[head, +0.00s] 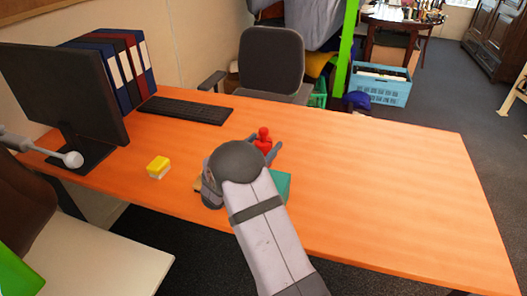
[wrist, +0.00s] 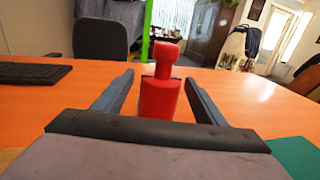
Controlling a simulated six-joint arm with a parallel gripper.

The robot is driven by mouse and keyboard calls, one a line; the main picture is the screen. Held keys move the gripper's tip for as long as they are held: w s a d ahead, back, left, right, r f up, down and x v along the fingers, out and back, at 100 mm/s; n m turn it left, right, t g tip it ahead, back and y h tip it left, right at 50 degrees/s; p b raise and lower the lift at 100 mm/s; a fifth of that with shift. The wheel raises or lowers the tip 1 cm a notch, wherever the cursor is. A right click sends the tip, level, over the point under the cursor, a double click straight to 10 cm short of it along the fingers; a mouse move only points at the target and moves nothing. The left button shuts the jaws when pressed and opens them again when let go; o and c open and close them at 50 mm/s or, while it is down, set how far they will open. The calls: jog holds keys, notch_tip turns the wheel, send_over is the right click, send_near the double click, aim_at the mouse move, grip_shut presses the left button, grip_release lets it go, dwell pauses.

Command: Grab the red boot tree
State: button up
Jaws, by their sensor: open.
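The red boot tree (head: 263,139) stands upright on the orange desk, just beyond my gripper in the head view. In the wrist view the red boot tree (wrist: 160,90) shows as a wide lower block with a narrower neck and a knob on top. My gripper (wrist: 158,80) is open, with one finger on each side of the boot tree and visible gaps between. In the head view my gripper (head: 263,146) reaches around it, and my wrist hides part of the desk near it. The boot tree's lowest part is hidden behind the gripper body in the wrist view.
A yellow and white block (head: 158,167) sits left of my arm on the desk (head: 400,190). A teal flat piece (head: 283,184) lies partly under my arm. A keyboard (head: 187,109), monitor (head: 65,85) and binders (head: 125,65) stand at the left. The desk's right side is clear.

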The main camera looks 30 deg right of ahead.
jog(key=shift+p+x, duration=0.3)
jog(key=shift+x, duration=1.75)
jog(key=c, duration=1.3)
jog(key=shift+o, duration=0.2)
